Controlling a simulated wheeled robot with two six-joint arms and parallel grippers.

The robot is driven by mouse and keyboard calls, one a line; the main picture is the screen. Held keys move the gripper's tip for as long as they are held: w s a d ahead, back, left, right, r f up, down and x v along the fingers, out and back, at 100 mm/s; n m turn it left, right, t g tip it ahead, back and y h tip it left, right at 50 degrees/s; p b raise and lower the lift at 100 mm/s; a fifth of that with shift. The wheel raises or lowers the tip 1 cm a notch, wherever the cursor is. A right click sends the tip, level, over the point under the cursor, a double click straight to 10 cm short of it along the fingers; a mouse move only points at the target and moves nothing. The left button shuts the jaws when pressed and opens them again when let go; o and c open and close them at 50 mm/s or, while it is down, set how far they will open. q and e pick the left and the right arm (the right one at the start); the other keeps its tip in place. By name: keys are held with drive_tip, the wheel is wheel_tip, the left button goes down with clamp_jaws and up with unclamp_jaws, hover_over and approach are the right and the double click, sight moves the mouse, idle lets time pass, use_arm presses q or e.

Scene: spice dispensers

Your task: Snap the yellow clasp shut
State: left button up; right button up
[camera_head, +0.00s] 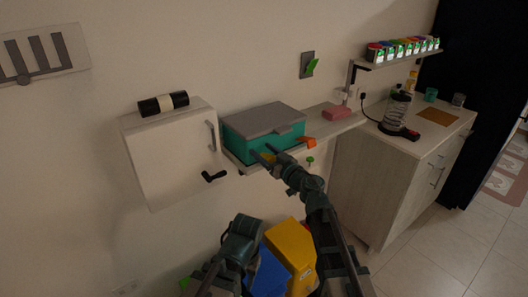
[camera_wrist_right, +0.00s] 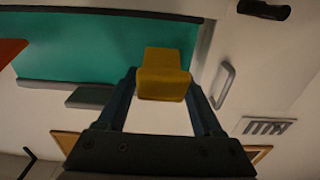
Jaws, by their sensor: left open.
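The yellow clasp (camera_wrist_right: 163,75) is on the front of the teal box (camera_head: 240,144) with a grey lid (camera_head: 265,118). It also shows, small, in the head view (camera_head: 268,159), partly covered by my right gripper (camera_head: 266,156). In the right wrist view my right gripper (camera_wrist_right: 163,88) has one finger on each side of the clasp, close against it. An orange clasp (camera_head: 305,142) sticks out at the box's right front. My left gripper (camera_head: 222,280) is low at the bottom of the head view, away from the box; its fingertips are hard to make out.
The box stands on a wall shelf (camera_head: 335,127) with a pink block (camera_head: 337,113). A white cabinet (camera_head: 165,155) with a handle is close at left. Yellow (camera_head: 291,246) and blue (camera_head: 268,277) bins stand below. A counter (camera_head: 395,135) is at right.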

drive_tip(key=shift+o, duration=0.6)
drive_tip(key=v, duration=1.3)
drive_tip(key=shift+s+d, duration=0.25)
drive_tip(key=shift+s, duration=0.05)
